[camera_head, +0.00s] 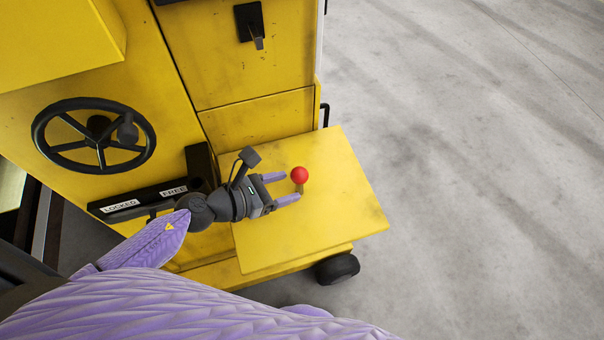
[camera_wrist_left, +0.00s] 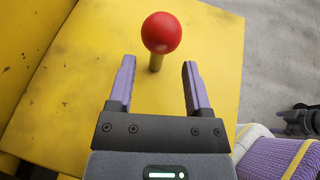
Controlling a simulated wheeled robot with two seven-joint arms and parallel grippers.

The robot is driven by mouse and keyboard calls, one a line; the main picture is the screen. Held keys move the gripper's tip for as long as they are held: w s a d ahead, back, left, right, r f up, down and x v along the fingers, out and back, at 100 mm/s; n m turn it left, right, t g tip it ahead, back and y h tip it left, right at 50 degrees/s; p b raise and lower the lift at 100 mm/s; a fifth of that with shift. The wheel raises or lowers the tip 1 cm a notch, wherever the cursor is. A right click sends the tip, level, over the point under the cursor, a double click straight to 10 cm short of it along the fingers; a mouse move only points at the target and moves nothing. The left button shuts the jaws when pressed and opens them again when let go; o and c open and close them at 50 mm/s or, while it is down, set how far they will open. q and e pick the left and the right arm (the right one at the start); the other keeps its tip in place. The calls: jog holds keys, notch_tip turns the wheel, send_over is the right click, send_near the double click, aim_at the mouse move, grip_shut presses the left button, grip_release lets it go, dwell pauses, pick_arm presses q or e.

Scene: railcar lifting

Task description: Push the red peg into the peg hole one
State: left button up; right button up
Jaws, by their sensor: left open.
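The red peg has a round red ball head (camera_head: 299,175) on a short brass-coloured stem. It stands on the yellow platform (camera_head: 340,210) of the machine, and it also shows in the left wrist view (camera_wrist_left: 162,33). My left gripper (camera_head: 290,187) is open, with its purple fingers pointing at the peg. In the left wrist view the gripper (camera_wrist_left: 159,63) has the peg centred just beyond its fingertips, with no visible contact. The peg's lower end is partly hidden. I cannot make out peg hole one in either view.
The yellow machine carries a black handwheel (camera_head: 94,136) and a LOCKED/FREE label bar (camera_head: 145,197) near my left wrist. A black wheel (camera_head: 337,268) sits under the platform. Bare concrete floor (camera_head: 480,150) lies to the right. A purple arm section (camera_wrist_left: 278,160) shows in the left wrist view.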

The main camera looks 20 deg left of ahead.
aim_at(300, 181)
pick_arm(q)
jog(key=x, duration=0.4)
jog(key=shift+w, duration=0.15)
grip_shut()
